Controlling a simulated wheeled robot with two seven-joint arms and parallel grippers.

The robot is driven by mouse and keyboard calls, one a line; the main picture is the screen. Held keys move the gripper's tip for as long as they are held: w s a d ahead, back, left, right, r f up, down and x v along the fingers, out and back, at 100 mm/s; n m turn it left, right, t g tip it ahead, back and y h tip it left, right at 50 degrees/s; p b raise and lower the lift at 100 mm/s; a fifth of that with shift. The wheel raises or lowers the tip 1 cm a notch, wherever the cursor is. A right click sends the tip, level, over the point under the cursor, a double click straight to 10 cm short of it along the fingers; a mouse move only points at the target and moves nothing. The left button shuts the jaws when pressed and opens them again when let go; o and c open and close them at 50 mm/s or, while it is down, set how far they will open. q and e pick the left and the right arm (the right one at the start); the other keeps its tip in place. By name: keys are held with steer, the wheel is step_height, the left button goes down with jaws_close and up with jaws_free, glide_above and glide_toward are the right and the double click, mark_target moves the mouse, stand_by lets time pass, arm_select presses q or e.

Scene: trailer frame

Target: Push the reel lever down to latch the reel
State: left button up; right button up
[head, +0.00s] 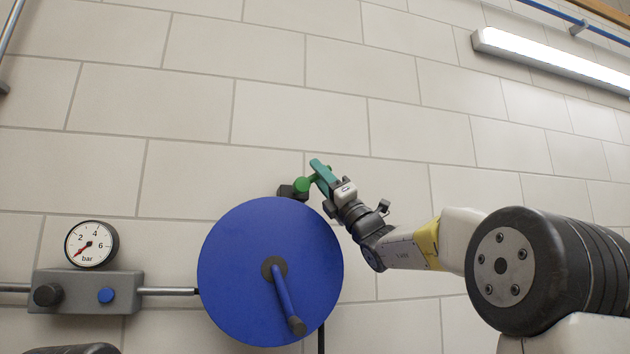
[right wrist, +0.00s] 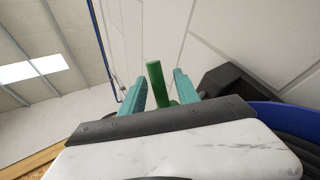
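The green reel lever (head: 304,184) sticks out from a dark block (head: 287,191) at the top of the blue reel (head: 235,250). My right gripper (head: 318,170) is at the lever, its teal fingers overlapping the lever's end in the head view. In the right wrist view the green lever (right wrist: 158,84) stands between the two spread fingers of the right gripper (right wrist: 163,82). A gap shows on the left side of the lever; contact on the right side cannot be told. My left gripper is not in view.
A pressure gauge (head: 91,244) sits on a grey valve box (head: 87,292) left of the reel, joined by a pipe. The reel has a crank handle (head: 284,292) on its face. The tiled wall (head: 300,110) behind is bare above the reel.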

steer(key=v, duration=0.7)
steer(key=shift+s+d+f, duration=0.2)
steer(key=shift+s+f, duration=0.05)
steer(key=shift+f, duration=0.05)
